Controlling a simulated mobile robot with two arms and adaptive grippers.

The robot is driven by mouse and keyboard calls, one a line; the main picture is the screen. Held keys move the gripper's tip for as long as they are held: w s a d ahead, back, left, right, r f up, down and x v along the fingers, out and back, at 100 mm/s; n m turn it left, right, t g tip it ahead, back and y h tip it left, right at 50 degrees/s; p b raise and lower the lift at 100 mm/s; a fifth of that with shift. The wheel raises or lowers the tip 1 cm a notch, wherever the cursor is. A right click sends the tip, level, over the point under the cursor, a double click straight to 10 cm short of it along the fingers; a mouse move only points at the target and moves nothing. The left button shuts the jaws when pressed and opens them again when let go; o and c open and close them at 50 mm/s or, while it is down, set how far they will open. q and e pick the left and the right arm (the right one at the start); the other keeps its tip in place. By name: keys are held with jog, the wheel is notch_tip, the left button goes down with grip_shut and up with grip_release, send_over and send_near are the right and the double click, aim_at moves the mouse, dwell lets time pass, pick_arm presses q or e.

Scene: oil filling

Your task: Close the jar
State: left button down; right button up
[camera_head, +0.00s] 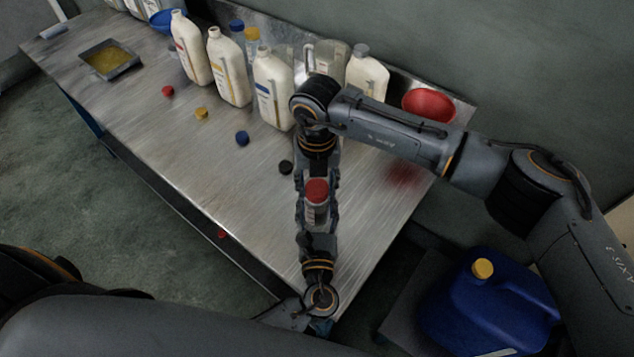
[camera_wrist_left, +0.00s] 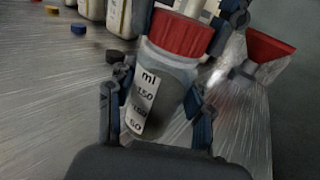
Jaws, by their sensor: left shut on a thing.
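The jar (camera_wrist_left: 160,90) is a clear beaker-like vessel with a white "ml" scale, and it stands tilted in the left wrist view. A red lid (camera_wrist_left: 181,33) sits on its top; in the head view the lid (camera_head: 317,190) shows above the jar (camera_head: 315,212). My left gripper (camera_wrist_left: 155,108) is shut on the jar, one finger on each side. My right gripper (camera_head: 317,182) reaches in from the far side. Its fingers flank the lid closely in the left wrist view; whether they press on it I cannot tell.
White bottles (camera_head: 229,68) line the table's back, with a red funnel (camera_head: 428,105) at right. Loose red (camera_head: 168,91), yellow (camera_head: 201,113), blue (camera_head: 242,138) and black (camera_head: 286,167) caps lie on the metal table (camera_head: 180,150). A blue canister (camera_head: 490,310) stands lower right.

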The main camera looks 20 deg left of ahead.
jog(key=o, duration=0.4)
notch_tip(320, 180, up, 12)
dwell(0.5)
pick_arm(q)
jog(key=shift+c, duration=2.3)
grip_release()
jog(key=shift+s, duration=0.1)
